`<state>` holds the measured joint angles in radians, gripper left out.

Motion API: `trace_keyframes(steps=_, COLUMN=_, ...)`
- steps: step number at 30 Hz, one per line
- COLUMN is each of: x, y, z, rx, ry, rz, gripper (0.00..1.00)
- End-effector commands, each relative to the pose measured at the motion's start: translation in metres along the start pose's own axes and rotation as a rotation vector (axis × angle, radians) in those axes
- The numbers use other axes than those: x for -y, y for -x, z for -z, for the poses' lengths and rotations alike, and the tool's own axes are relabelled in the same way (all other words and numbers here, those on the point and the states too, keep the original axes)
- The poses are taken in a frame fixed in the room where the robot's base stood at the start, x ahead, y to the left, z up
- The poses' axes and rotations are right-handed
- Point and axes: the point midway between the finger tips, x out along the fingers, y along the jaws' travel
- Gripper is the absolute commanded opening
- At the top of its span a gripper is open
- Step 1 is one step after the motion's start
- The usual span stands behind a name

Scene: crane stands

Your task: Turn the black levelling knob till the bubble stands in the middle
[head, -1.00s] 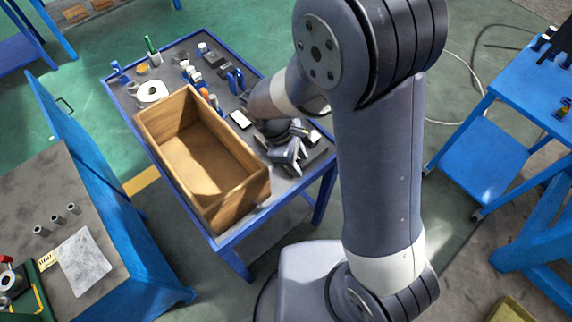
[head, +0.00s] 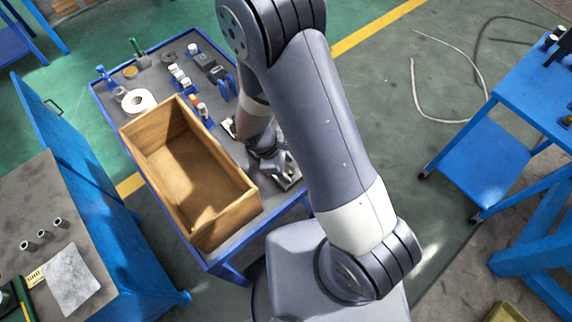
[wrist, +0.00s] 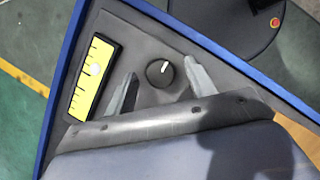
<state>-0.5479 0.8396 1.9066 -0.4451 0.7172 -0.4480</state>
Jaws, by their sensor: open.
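The black levelling knob (wrist: 160,73), round with a white pointer line, stands on the grey table top in the wrist view. A yellow level vial (wrist: 82,101) in a black frame lies to its left. Its pale bubble (wrist: 95,69) sits a little off the middle, towards the upper end. My gripper (wrist: 160,67) is open, one finger on each side of the knob, with gaps showing. I cannot tell how high the fingertips are. In the head view my gripper (head: 284,172) is over the table's right part; the knob and vial are hidden there by my arm.
An open wooden box (head: 160,132) stands close left of my gripper on the blue-edged table (head: 222,258). A white roll (head: 138,101) and several small items stand at the back. A blue cabinet (head: 85,165) is to the left, a blue trolley (head: 490,155) to the right.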

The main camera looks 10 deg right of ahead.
Motion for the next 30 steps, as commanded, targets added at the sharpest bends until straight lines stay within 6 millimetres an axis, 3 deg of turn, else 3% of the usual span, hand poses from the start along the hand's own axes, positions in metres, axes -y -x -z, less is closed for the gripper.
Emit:
trace_keyframes(steps=9, x=0.0001, y=-0.0024, z=-0.0001, rx=0.0, ry=-0.001, rz=0.001, gripper=0.52)
trace_keyframes(steps=25, x=0.0, y=-0.0021, z=-0.0001, rx=0.0, ry=-0.001, rz=0.0, gripper=0.09)
trace_keyframes(steps=30, x=-0.0002, y=-0.0022, z=0.0, rx=0.0, ry=-0.007, rz=0.003, gripper=0.07)
